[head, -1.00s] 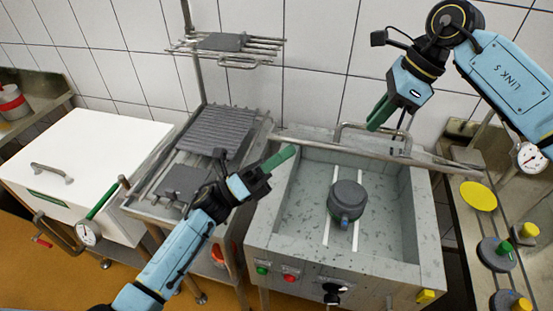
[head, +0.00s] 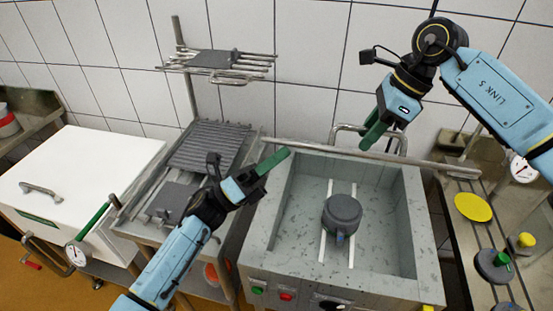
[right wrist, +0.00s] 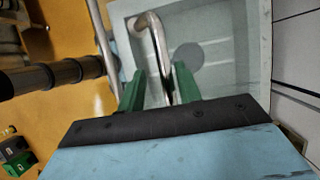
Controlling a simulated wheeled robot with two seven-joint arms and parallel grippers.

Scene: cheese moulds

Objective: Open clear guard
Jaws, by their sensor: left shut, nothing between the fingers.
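The clear guard (right wrist: 228,45) shows in the right wrist view as a faint pale pane, with a round grey shape hazy behind it. Its exact edges and tilt are hard to tell in the head view. A bent metal handle (head: 372,128) stands at the back of the basin; it also shows in the right wrist view (right wrist: 154,42). My right gripper (head: 374,136) is open at the handle. In its wrist view the rod appears between the green fingers (right wrist: 158,88); contact is unclear. My left gripper (head: 274,161) is shut and empty near the basin's left rim.
The grey basin (head: 262,225) holds a dark round mould (head: 342,212) on two white strips. A metal rail (head: 440,164) crosses behind it. A ridged rack (head: 210,148) and a white lidded box (head: 85,165) stand left. A yellow disc (head: 472,207) lies right.

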